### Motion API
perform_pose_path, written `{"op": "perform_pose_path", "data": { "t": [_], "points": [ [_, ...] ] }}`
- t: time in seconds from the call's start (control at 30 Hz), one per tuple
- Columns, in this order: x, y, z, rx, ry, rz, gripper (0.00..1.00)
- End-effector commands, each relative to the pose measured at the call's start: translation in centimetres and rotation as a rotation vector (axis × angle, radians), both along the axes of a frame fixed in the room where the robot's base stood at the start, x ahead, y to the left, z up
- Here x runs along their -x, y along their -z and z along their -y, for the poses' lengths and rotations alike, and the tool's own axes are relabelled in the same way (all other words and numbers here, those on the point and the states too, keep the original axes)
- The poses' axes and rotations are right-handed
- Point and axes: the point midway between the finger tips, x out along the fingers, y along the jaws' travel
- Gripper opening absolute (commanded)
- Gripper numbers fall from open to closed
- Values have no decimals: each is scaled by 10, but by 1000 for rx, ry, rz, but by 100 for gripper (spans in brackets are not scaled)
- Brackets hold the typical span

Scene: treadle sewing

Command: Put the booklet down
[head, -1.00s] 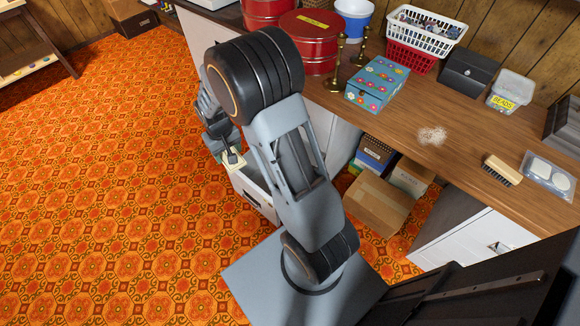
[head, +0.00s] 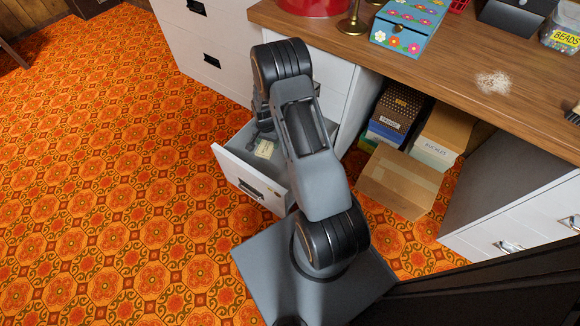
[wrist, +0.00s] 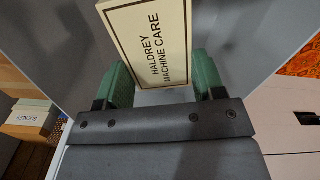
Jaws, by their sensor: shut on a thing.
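The booklet is a cream card marked "HALDREY MACHINE CARE" (wrist: 150,45) in the wrist view. My gripper (wrist: 163,82) is shut on it, with one green finger pad at each side edge. In the head view the booklet (head: 264,149) shows small and pale within the outline of an open white drawer (head: 240,172). My gripper (head: 262,138) is partly hidden by my arm there. I cannot tell whether the booklet touches the drawer floor. Grey surfaces surround the booklet in the wrist view.
The wooden worktop (head: 430,72) stands behind, with a flowered box (head: 408,28) near its edge. Patterned orange carpet (head: 110,180) lies clear at the left.

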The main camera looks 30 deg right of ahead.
Motion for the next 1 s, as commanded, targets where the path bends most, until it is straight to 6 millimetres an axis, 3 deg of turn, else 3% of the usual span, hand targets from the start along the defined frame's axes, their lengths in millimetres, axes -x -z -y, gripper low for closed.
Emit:
{"op": "perform_pose_path", "data": {
  "t": [0.03,0.2,0.8,1.0],
  "points": [
    [1,38,5,0,49,-3,36],
    [2,91,18,0,186,-1,36],
    [5,180,26,0,282,-1,36],
    [4,194,26,0,281,1,36]
  ]
}}
